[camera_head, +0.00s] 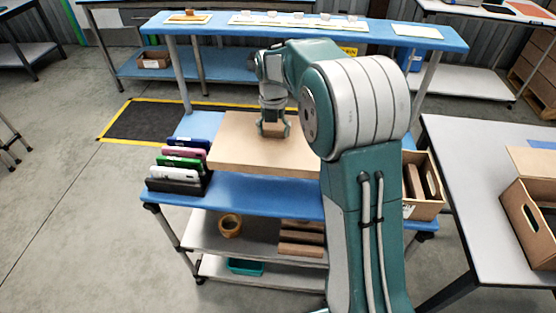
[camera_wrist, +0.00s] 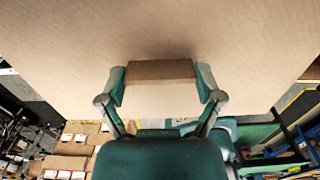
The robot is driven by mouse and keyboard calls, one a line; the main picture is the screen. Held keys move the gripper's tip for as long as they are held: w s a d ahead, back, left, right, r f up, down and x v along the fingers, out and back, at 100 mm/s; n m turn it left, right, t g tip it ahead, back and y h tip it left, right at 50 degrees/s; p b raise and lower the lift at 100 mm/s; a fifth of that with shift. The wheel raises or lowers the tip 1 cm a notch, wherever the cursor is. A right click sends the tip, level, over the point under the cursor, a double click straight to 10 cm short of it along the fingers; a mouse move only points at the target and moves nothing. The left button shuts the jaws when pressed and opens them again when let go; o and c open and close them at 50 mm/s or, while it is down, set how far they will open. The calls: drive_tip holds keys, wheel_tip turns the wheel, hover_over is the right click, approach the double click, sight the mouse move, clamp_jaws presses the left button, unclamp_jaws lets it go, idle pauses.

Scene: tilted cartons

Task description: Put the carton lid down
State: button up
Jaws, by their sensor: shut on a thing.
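The carton lid (camera_head: 240,148) is a wide, flat tan cardboard piece at the blue table, left of my arm. Its right part is hidden behind my arm. In the wrist view the lid (camera_wrist: 160,25) fills the top of the picture. A brown block-like grip (camera_wrist: 160,69) stands on the lid's face. My gripper (camera_head: 273,129) is over the lid, and its two fingers are shut on the grip's two ends. I cannot tell whether the lid rests on something or hangs just above the table.
Several coloured upright items in a dark holder (camera_head: 178,187) stand left of the lid. An open carton (camera_head: 425,208) with brown pieces is right of my arm. Another open carton (camera_head: 520,212) sits on the right table (camera_head: 465,165). A blue shelf bench (camera_head: 340,38) stands behind.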

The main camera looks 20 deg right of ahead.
wheel_tip(320, 180, down, 14)
drive_tip(key=shift+r, duration=0.2)
drive_tip(key=o, duration=0.9)
